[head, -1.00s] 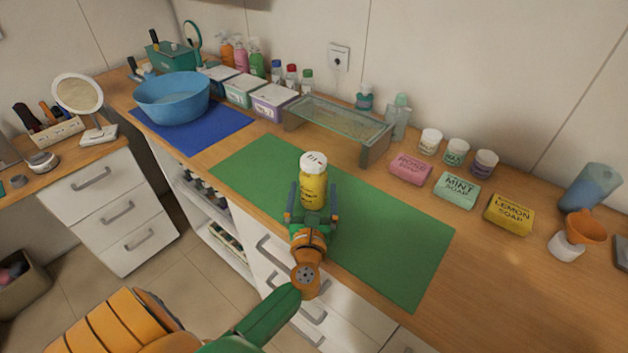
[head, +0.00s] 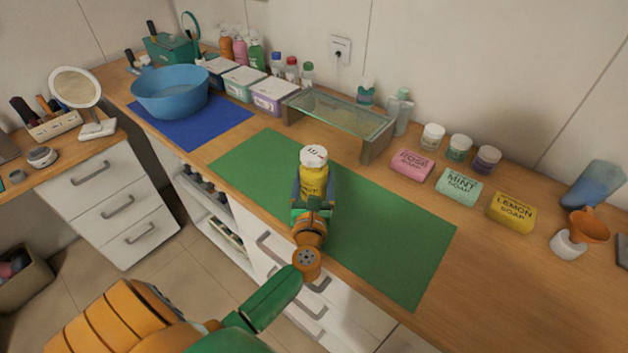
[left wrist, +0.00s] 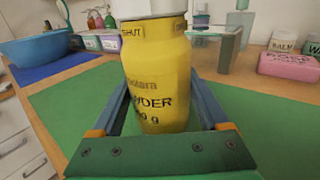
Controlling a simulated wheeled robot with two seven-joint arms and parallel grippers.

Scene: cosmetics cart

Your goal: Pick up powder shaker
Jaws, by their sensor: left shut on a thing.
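The powder shaker (head: 314,178) is a yellow bottle with a white lid, upright over the green mat (head: 381,227). My left gripper (head: 313,190) is shut on its body. In the left wrist view the shaker (left wrist: 158,80) stands between the two blue fingers, and its label shows part of the word "powder". I cannot tell for sure whether its base touches the mat. The fingers hide part of its lower body in the head view. My right gripper is not in view.
A glass shelf stand (head: 340,120) is behind the mat. Rose soap (head: 411,165), mint soap (head: 458,187) and lemon soap (head: 511,212) lie to the right. A blue basin (head: 170,93) on a blue mat is at left. The green mat around the shaker is clear.

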